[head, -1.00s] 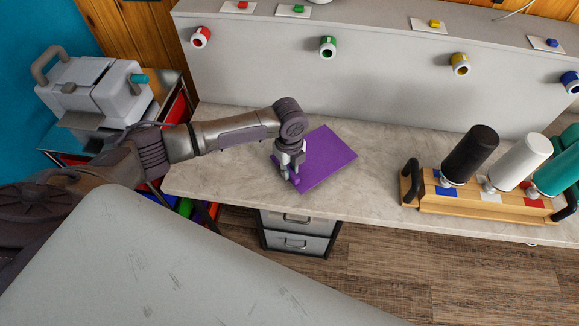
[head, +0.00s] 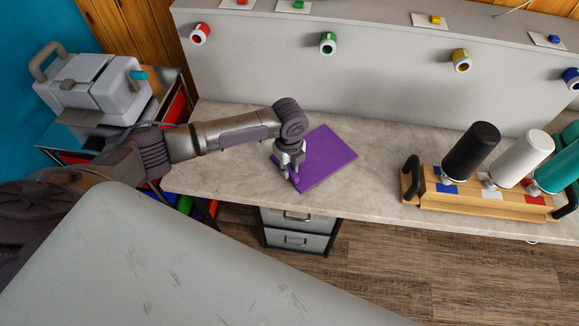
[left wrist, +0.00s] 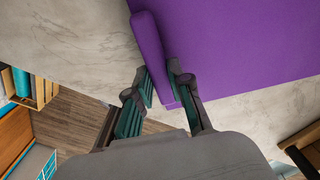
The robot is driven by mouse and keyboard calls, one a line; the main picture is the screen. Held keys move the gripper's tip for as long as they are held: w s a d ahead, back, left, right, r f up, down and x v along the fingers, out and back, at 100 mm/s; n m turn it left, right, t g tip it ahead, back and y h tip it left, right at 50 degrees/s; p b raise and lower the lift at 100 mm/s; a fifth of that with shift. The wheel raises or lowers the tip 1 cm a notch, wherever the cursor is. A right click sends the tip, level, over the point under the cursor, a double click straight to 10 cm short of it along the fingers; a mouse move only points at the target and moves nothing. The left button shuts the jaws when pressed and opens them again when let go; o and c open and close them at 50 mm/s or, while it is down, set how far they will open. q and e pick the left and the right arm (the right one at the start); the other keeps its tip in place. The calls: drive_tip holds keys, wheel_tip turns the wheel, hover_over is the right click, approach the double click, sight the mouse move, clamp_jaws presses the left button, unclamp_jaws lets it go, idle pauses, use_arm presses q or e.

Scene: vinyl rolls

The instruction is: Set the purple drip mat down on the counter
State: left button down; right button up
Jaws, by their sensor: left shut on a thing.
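The purple drip mat (head: 327,159) lies level at the counter (head: 235,185), near its front edge and left of the wooden rack. I cannot tell whether its whole underside touches the top. My left gripper (head: 290,176) is at the mat's left front side. In the left wrist view the mat (left wrist: 235,45) fills the upper right, and its raised purple edge strip (left wrist: 150,50) runs down between the fingers of my left gripper (left wrist: 160,84), which are shut on it. My right gripper is in neither view.
A wooden rack (head: 480,206) with black, white and teal rolls stands on the counter to the right. A grey machine (head: 95,80) stands at the left. Counter between mat and rack is bare.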

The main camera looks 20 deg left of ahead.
use_arm(q)
drive_tip(key=shift+f, duration=0.1)
idle(0.3)
unclamp_jaws()
idle(0.5)
idle(0.5)
drive_tip(key=shift+r+p, duration=4.5)
drive_tip(key=shift+p, duration=0.2)
